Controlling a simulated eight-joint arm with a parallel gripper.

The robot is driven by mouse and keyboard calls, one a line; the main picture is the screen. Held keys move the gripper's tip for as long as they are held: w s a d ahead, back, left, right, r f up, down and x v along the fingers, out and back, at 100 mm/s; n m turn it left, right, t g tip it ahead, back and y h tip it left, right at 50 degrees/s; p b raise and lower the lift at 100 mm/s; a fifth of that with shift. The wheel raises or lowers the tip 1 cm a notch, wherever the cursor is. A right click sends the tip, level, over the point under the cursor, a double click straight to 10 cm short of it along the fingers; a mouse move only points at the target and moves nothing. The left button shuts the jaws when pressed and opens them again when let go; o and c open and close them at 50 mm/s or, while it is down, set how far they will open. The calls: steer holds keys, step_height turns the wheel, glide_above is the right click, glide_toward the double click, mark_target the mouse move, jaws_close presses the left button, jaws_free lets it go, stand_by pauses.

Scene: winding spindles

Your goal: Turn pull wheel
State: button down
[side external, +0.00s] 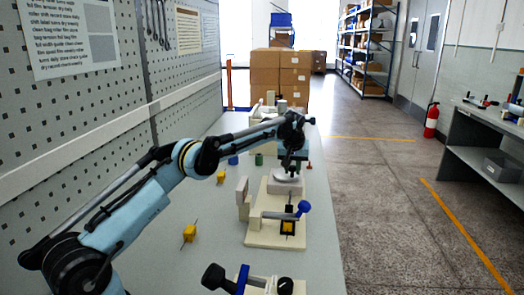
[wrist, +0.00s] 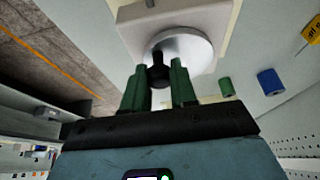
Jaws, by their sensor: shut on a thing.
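The pull wheel is a pale round disc (wrist: 188,48) with a black knob (wrist: 158,72) on it, mounted on a cream block (wrist: 130,12). In the side external view the wheel (side external: 286,177) is on the bench behind the cream spindle fixture, partly hidden under my wrist. My gripper (wrist: 156,78) has green fingers, one on each side of the black knob, and is shut on it. In the side external view my gripper is small and dark just above the wheel, and its fingers cannot be made out clearly.
A cream fixture with a blue ball handle (side external: 304,208) and a yellow spool (side external: 289,228) stands nearer. Yellow pieces (side external: 189,233) and (side external: 221,177) lie to the left. Green (wrist: 227,87) and blue (wrist: 270,82) cylinders stand beside the wheel. A pegboard wall (side external: 110,95) bounds the left.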

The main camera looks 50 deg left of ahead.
steer(key=shift+w, duration=0.1)
stand_by(0.4)
steer(key=c, duration=0.9)
jaws_free()
steer(key=shift+r, duration=0.15)
steer(key=v, duration=1.2)
steer(key=shift+d, duration=0.15)
